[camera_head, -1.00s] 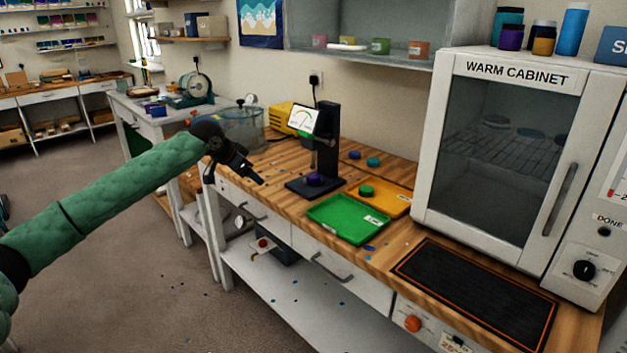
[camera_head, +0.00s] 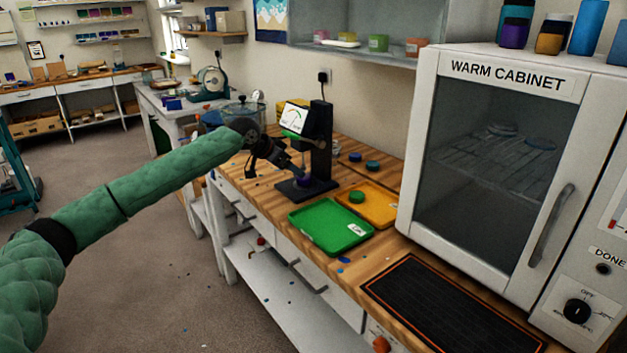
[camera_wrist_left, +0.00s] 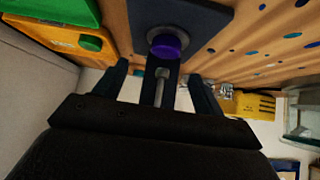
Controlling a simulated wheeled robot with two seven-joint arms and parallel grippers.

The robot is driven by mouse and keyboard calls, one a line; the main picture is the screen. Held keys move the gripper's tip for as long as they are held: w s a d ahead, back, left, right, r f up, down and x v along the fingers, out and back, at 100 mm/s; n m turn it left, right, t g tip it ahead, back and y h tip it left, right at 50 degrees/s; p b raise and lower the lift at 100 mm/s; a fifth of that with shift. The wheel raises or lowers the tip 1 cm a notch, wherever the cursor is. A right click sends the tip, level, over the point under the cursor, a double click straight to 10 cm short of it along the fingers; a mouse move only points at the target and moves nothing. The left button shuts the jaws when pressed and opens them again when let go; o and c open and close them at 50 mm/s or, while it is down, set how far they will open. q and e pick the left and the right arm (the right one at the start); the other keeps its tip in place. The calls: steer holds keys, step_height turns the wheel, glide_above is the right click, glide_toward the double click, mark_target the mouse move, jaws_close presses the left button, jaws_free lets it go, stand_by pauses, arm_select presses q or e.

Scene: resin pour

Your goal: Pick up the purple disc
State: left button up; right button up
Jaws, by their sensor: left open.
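The purple disc (camera_head: 304,182) sits on the dark base (camera_head: 322,188) of the gauge stand on the wooden bench. The gripper partly hides the disc in the head view. My right gripper is not in view.
The gauge post (camera_head: 320,140) rises close behind the disc. A green tray (camera_head: 315,238) and an orange tray (camera_head: 385,213) holding a green disc (camera_head: 356,197) lie nearer. Two blue discs (camera_head: 372,165) lie behind. The warm cabinet (camera_head: 490,150) stands right, beside a black mat (camera_head: 440,310).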

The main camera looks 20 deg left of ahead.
mark_target(304, 180)
arm_select(q)
steer(key=shift+w+f, duration=0.4)
steer(key=shift+f, duration=0.2)
steer(key=p+x, duration=0.1)
steer(key=x, duration=0.4)
steer(key=shift+w+f, duration=0.25)
steer(key=shift+w, duration=0.1)
steer(key=c, duration=1.1)
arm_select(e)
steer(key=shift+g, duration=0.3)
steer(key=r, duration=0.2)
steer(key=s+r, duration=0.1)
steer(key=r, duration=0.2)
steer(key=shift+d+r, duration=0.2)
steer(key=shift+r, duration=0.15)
arm_select(q)
steer(key=shift+c, duration=0.2)
